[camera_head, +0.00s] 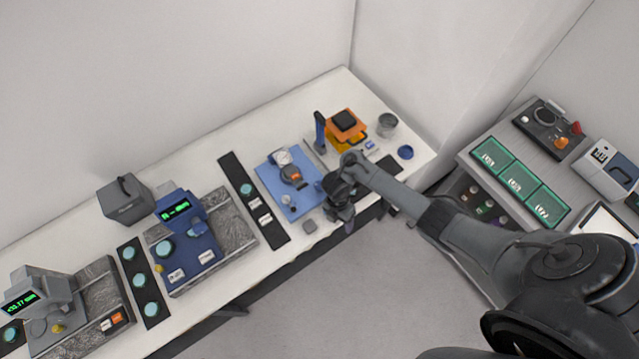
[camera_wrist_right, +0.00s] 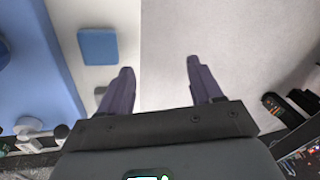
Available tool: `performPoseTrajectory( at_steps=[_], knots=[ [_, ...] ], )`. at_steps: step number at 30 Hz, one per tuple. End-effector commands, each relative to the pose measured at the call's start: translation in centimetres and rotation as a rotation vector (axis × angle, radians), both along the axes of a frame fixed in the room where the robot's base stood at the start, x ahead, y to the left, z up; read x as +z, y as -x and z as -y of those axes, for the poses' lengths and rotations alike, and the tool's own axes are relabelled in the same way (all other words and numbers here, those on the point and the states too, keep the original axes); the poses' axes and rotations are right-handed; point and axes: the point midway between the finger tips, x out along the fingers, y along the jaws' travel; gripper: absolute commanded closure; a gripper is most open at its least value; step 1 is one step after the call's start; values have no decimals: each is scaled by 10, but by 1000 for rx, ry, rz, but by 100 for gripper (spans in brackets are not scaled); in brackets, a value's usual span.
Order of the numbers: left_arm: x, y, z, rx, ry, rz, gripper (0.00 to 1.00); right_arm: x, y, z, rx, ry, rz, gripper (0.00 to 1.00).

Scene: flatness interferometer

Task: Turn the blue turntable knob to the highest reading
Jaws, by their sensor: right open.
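The blue instrument (camera_head: 197,254) stands on a grey speckled slab at the left of the bench in the head view. It has a lit green display (camera_head: 175,212), too small to read surely, and a pale cyan disc at its front. I cannot tell which part is the turntable knob. My right gripper (camera_head: 342,212) hangs over the bench's front edge, right of the blue plate (camera_head: 273,178) and well away from the blue instrument. In the wrist view its fingers (camera_wrist_right: 160,66) are apart with nothing between them. My left gripper is not in view.
A grey instrument (camera_head: 45,293) with another green display stands at the far left. Black strips (camera_head: 142,283) hold cyan discs. An orange stack (camera_head: 345,130) and a grey cup (camera_head: 387,124) stand at the right end. A small square block (camera_wrist_right: 98,46) lies near my gripper.

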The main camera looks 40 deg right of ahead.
Motion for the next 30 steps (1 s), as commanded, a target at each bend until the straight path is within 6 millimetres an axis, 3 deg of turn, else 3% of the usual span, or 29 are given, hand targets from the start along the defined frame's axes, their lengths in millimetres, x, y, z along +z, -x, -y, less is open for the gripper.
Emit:
performPoseTrajectory(
  at_steps=[1, 6, 10, 13, 17, 27, 30],
  knots=[
    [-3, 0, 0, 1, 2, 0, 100, 14, -29, 14, -4, 15, 26, 35],
    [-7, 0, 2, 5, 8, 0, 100, 66, -105, 35, -22, 46, 143, 35],
    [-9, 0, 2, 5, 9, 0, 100, 94, -138, 40, -27, 53, 207, 35],
    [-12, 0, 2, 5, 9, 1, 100, 101, -149, 40, -28, 53, 228, 35],
    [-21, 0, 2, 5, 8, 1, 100, 96, -153, 40, -28, 52, 235, 35],
    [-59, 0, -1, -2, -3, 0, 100, 46, -151, 40, -29, 52, 233, 35],
    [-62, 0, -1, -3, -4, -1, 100, 33, -151, 40, -28, 53, 232, 35]
  ],
)
